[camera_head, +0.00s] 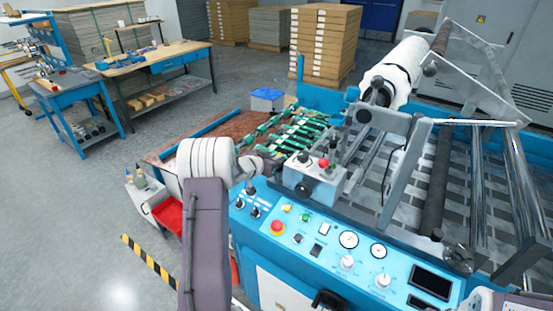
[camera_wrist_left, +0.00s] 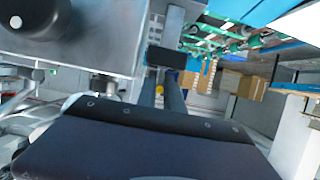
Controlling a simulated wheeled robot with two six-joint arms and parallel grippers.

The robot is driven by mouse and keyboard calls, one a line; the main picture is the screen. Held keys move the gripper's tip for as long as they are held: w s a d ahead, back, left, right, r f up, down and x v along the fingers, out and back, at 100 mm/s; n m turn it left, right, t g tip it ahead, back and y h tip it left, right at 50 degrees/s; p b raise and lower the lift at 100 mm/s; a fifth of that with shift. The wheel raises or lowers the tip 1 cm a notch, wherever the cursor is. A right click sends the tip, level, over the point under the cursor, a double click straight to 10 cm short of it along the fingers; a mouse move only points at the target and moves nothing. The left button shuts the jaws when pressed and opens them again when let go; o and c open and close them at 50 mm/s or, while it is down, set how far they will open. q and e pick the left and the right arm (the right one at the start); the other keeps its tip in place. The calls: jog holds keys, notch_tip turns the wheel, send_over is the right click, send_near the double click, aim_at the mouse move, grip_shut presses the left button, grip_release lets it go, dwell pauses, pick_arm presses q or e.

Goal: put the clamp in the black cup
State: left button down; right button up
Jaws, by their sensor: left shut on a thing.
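My left gripper (camera_head: 272,163) is beside the grey control box with the red knob, near the green rollers of the machine. In the left wrist view its two dark fingers (camera_wrist_left: 163,82) are close together, shut on a small dark thing (camera_wrist_left: 168,58) at their tips. It is most likely the clamp, but too little shows to be sure of its shape. I cannot make out the black cup in either view. My right gripper is not in view.
The blue control panel (camera_head: 330,262) lies just below the gripper. A white roll (camera_head: 397,72) is mounted behind it. A small white trolley with a red tray (camera_head: 170,214) stands at the left. Workbenches (camera_head: 150,60) stand farther back, with open floor before them.

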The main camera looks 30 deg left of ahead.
pick_arm(q)
jog(key=c, duration=1.7)
grip_release()
jog(key=shift+c, duration=0.2)
jog(key=shift+f, duration=0.1)
jog(key=d+v, duration=0.1)
jog(key=v, duration=1.1)
jog(key=shift+a, duration=0.45)
jog(key=shift+d, duration=0.1)
jog(key=s+d+f+g, duration=0.6)
jog(key=s+d, duration=0.4)
jog(key=s+d+f+n+g+y, duration=0.1)
jog(key=s+d+f+g, duration=0.5)
jog(key=s+d, duration=0.4)
jog(key=shift+s+d+f, duration=0.15)
jog(key=shift+s+d, duration=0.1)
jog(key=shift+s, duration=0.6)
